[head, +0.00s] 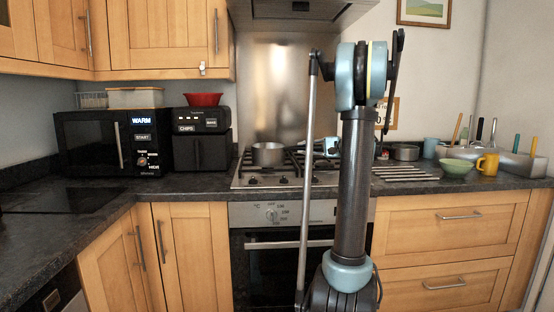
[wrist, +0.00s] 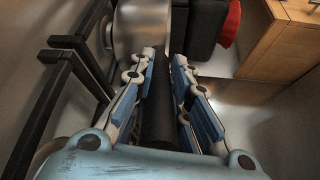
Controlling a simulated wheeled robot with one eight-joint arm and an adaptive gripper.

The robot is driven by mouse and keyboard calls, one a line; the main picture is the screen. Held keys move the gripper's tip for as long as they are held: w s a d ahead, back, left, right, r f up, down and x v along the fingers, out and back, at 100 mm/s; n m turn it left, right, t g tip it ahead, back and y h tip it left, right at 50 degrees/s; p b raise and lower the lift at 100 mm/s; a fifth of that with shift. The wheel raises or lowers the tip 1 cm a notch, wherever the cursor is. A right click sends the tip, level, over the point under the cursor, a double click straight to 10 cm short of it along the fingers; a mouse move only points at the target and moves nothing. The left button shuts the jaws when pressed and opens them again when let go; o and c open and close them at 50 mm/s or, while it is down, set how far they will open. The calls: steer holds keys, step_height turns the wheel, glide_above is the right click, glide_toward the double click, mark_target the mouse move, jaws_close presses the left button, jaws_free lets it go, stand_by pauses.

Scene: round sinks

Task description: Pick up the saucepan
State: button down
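The saucepan (head: 268,153) is a round metal pan on the left side of the hob. In the wrist view the metal pan (wrist: 138,32) is just beyond the fingertips, and its dark handle (wrist: 158,112) runs back between the two fingers. My gripper (wrist: 165,58) has a finger on each side of the handle, with little space visible. I cannot tell whether the fingers touch it. In the head view my gripper (head: 328,147) is at hob height, right of the pan and partly hidden by my arm. The pan appears to rest on the hob.
Dark grates of the hob (head: 245,172) lie around the pan. A black air fryer (head: 201,137) with a red bowl (head: 203,99) stands to the left. A second pan (head: 404,152), a green bowl (head: 455,167) and a yellow mug (head: 487,164) are to the right.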

steer(key=shift+r, duration=0.15)
stand_by(0.3)
steer(key=shift+r, duration=4.85)
steer(key=shift+d, duration=0.1)
